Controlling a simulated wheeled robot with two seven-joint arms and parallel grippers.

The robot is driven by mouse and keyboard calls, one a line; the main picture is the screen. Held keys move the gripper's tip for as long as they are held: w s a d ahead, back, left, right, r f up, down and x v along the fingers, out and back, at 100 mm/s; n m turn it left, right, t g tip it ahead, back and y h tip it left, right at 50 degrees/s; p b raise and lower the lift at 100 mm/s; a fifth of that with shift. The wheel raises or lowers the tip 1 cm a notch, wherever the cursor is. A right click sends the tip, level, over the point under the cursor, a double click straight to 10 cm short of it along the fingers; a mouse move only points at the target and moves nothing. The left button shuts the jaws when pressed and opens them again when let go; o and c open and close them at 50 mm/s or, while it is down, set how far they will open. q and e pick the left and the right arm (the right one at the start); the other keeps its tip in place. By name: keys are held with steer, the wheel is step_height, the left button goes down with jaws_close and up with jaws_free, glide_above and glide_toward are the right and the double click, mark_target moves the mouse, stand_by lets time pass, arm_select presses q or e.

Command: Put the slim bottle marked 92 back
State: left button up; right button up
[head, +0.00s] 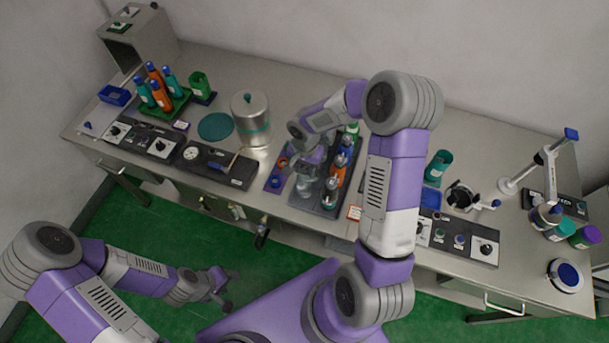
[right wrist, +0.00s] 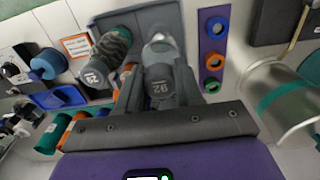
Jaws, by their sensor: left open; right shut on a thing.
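The slim bottle marked 92 (right wrist: 160,84) is between the fingers of my right gripper (right wrist: 155,98), its dark grey marked end facing the wrist camera. In the head view my right gripper (head: 309,168) is over the left part of the grey tray (head: 325,207), and the bottle (head: 305,187) shows below it. I cannot tell whether the bottle touches the tray floor. Another dark-topped bottle (right wrist: 97,72) stands beside it, its number hard to read. My left gripper (head: 221,291) is open and empty, low in front of the bench.
A purple strip with rings (right wrist: 213,55) lies beside the tray. Several bottles (head: 340,160) stand along the tray's right side. A steel canister (head: 251,118) stands to the left. A control panel (head: 458,238) lies to the right.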

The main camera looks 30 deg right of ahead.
mark_target(305, 175)
steer(key=shift+s+f, duration=0.2)
steer(key=shift+f, duration=0.1)
step_height(305, 175, down, 3)
steer(key=shift+w+f, duration=0.1)
steer(key=shift+w, duration=0.05)
steer(key=o, duration=1)
steer(key=shift+o, duration=0.2)
